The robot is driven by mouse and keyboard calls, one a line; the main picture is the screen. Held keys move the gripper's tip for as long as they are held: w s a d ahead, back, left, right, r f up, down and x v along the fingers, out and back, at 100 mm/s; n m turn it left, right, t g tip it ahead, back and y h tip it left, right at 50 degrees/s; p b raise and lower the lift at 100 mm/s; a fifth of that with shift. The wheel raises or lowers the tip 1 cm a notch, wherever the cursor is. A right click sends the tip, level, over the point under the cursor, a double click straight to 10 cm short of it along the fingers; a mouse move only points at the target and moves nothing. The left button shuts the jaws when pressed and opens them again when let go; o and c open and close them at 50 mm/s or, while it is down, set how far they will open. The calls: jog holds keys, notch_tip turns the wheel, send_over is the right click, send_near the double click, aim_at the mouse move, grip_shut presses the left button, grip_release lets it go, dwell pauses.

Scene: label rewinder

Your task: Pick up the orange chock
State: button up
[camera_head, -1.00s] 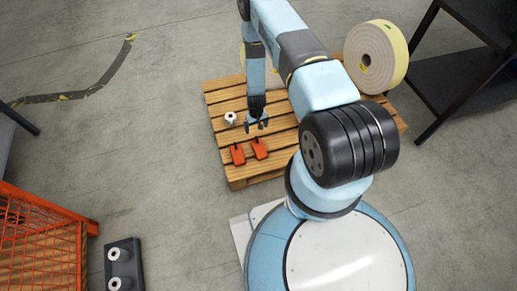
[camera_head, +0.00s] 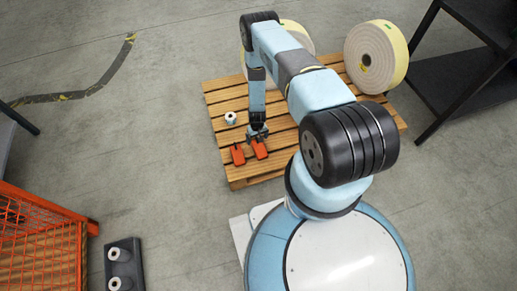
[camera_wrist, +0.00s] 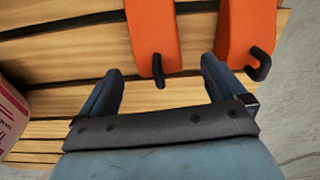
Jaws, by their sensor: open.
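Two orange chocks lie side by side on the wooden pallet (camera_head: 222,97). The right one (camera_head: 261,150) is just below my gripper (camera_head: 258,134) in the head view. The left one (camera_head: 238,155) is a little apart from it. In the wrist view, one chock (camera_wrist: 150,25) lies ahead of my gripper (camera_wrist: 162,66), its black handle between the open fingers. The other chock (camera_wrist: 249,25) lies to the right, beyond the right finger. My gripper is open and empty. Contact with the chock cannot be told.
A small white roll (camera_head: 230,118) stands on the pallet left of my gripper. Large rolls (camera_head: 376,55) stand at the pallet's back. An orange mesh crate (camera_head: 40,240) and a dark rack (camera_head: 124,265) are at lower left. A black shelf (camera_head: 455,75) is at right.

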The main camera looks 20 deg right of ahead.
aim_at(258, 143)
jog(key=shift+s+d+f, duration=0.1)
jog(key=shift+f, duration=1)
jog(key=shift+d+f, duration=0.1)
jog(key=shift+f, duration=0.95)
jog(key=shift+c, duration=0.2)
jog(key=c, duration=1.3)
